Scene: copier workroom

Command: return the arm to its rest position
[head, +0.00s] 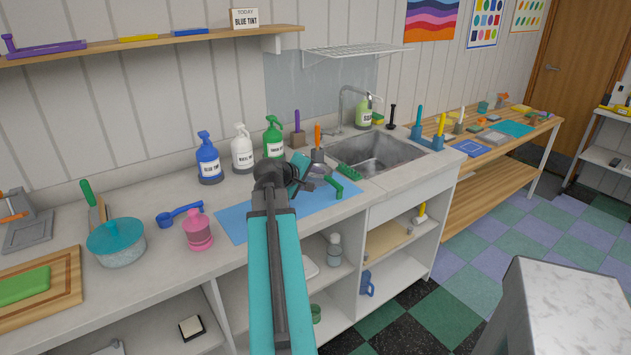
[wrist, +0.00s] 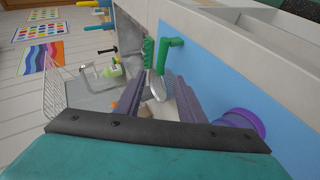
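My arm reaches up from the bottom middle of the head view, over the counter. My gripper (head: 308,176) is at its end, above the blue mat (head: 235,218) and left of the sink. In the wrist view the two dark fingers of my gripper (wrist: 158,80) stand apart with a gap between them. A silvery rounded thing shows in that gap, seemingly beyond the fingers; I see no grip on it. A green handle (head: 348,172) is close to the right of the gripper; a green bent handle also shows in the wrist view (wrist: 172,48).
Blue (head: 208,160), white (head: 242,152) and green (head: 273,140) pump bottles stand behind the mat. The sink (head: 375,152) with its tap is to the right. A pink jar (head: 198,230) and a teal-lidded pot (head: 116,242) stand left. A purple round thing (wrist: 243,122) is beside the fingers.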

